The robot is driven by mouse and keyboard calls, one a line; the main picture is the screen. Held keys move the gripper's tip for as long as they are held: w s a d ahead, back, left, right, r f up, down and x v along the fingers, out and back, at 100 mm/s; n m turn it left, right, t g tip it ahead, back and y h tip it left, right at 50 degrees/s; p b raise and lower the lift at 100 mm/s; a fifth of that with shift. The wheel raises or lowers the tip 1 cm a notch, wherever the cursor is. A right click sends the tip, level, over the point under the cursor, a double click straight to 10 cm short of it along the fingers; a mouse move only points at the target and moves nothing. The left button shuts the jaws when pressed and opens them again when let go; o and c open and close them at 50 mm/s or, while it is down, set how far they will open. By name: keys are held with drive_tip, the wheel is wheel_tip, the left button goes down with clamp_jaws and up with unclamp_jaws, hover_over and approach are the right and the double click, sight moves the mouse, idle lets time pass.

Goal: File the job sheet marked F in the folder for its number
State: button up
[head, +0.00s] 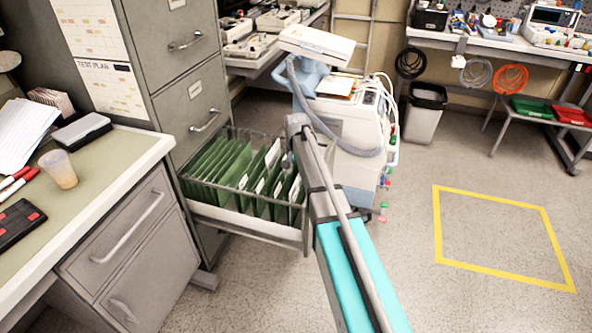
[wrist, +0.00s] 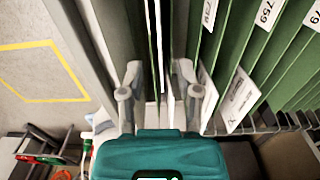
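The open drawer (head: 235,221) holds green folders (head: 215,165), several with white sheets. In the wrist view the green folders (wrist: 232,55) stand on edge with white number tags; one tag (wrist: 268,14) seems to read 759. My gripper (wrist: 158,88) points down at the drawer's end, fingers spread apart. Thin white sheet edges (wrist: 159,45) stand between the fingers, which do not visibly clamp them. In the head view my gripper (head: 288,162) is small and partly hidden at the drawer's right end. I cannot make out a letter F on any sheet.
The grey cabinet (head: 170,75) rises behind the drawer. A desk (head: 120,150) with papers and a cup stands at left. A white pump cart (head: 350,120) stands close behind my arm. The floor at right, with a yellow taped square (head: 500,235), is clear.

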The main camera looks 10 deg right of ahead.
drive_tip(key=shift+r, duration=0.15)
idle(0.3)
wheel_tip(320, 180, up, 17)
drive_tip(key=p, duration=1.7)
idle(0.8)
drive_tip(key=s+r+n+p, duration=0.2)
drive_tip(key=s+n, duration=0.1)
drive_tip(key=s, duration=1)
drive_tip(key=s+r+n+p, duration=0.2)
drive_tip(key=s+n, duration=0.1)
drive_tip(key=s, duration=1)
drive_tip(key=shift+s+a+r+p, duration=0.25)
drive_tip(key=shift+s+a+p, duration=0.1)
drive_tip(key=shift+a+p, duration=0.05)
drive_tip(key=shift+a, duration=0.1)
